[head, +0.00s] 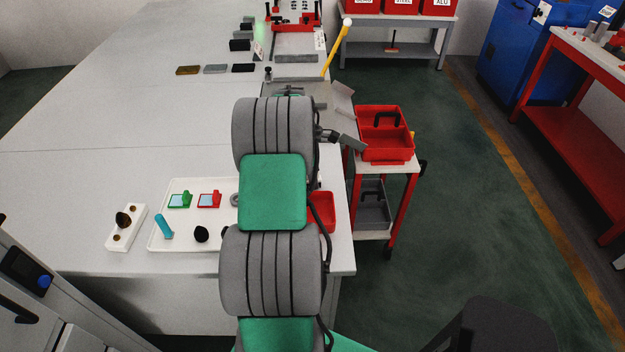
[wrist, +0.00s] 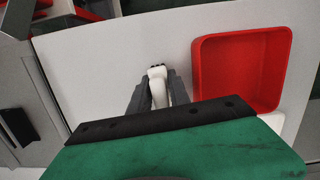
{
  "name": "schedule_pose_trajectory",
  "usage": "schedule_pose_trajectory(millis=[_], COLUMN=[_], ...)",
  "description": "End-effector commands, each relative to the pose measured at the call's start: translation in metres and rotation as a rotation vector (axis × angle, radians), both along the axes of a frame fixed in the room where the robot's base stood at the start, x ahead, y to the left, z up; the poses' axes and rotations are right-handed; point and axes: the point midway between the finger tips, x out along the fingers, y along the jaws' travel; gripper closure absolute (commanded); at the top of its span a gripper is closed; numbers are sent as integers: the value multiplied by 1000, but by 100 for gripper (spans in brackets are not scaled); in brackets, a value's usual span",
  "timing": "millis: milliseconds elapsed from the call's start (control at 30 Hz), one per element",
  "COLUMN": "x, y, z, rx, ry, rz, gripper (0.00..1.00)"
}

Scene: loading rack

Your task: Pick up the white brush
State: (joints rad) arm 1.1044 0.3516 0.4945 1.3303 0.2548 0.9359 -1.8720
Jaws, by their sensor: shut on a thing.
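The white brush (wrist: 157,76) shows in the wrist view, upright in the picture between the two fingers, with dark tips at its far end. My gripper (wrist: 157,92) is shut on it, one grey finger on each side. The lower part of the brush is hidden behind my gripper's body. Whether the brush touches the table top (wrist: 95,60) I cannot tell. In the head view my arm covers my gripper and the brush.
A red open bin (wrist: 240,65) is right of my gripper in the wrist view; its edge shows in the head view (head: 324,212). A white tray (head: 160,240) with several small items lies left of my arm. A red caddy (head: 386,150) stands on a small cart.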

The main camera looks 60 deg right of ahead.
Motion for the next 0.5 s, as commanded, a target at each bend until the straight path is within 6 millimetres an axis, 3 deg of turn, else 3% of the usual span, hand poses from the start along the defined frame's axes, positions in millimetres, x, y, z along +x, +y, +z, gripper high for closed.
schedule_pose_trajectory(millis=[167,367,500], x=[-1,-23,-42], y=[3,47,85], z=[29,84,100], rx=[-4,-7,-4], ry=[-3,-4,-4], rz=[0,0,1], gripper=[100,100,100])
